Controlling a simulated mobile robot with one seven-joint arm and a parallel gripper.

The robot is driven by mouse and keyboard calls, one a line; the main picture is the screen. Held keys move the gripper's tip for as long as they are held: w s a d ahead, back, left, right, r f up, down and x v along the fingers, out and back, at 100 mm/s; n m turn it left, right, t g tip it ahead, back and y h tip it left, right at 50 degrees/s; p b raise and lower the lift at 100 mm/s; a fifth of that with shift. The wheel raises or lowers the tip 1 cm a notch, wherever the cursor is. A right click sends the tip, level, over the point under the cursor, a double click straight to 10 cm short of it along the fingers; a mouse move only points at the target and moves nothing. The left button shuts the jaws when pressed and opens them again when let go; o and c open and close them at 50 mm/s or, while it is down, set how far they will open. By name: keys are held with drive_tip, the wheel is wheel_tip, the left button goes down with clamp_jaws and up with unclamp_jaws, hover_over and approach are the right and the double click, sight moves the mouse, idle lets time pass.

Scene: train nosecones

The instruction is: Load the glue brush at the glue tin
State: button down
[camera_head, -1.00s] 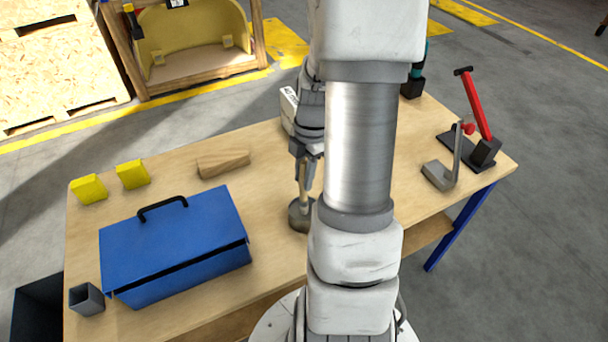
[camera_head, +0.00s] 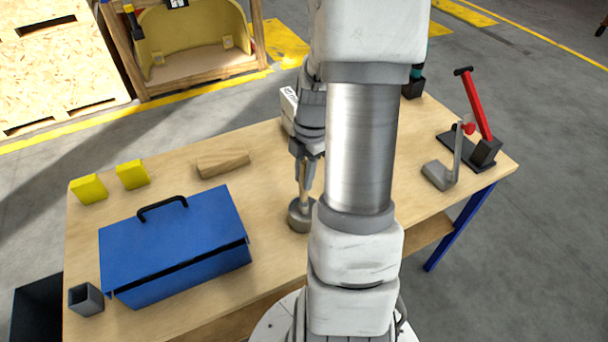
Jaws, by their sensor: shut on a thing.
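The glue tin (camera_head: 299,217) is a small round grey tin on the wooden workbench, partly hidden behind my arm. The glue brush (camera_head: 303,178) has a light wooden handle and stands roughly upright over the tin. My gripper (camera_head: 303,158) is shut on the upper part of its handle. The brush's lower end is at the tin's opening; the bristles are not visible, so I cannot tell how deep they sit.
On the workbench (camera_head: 270,262), a blue toolbox (camera_head: 180,245), a grey square holder (camera_head: 86,299), yellow blocks (camera_head: 89,188) and a wooden block (camera_head: 223,163) lie left. A red-handled clamp (camera_head: 477,115) stands right. My arm hides the bench's middle.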

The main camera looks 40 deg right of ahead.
sight(304, 162)
drive_tip(key=shift+r+p, duration=2.6)
drive_tip(key=shift+r, duration=0.95)
drive_tip(key=shift+f, duration=0.1)
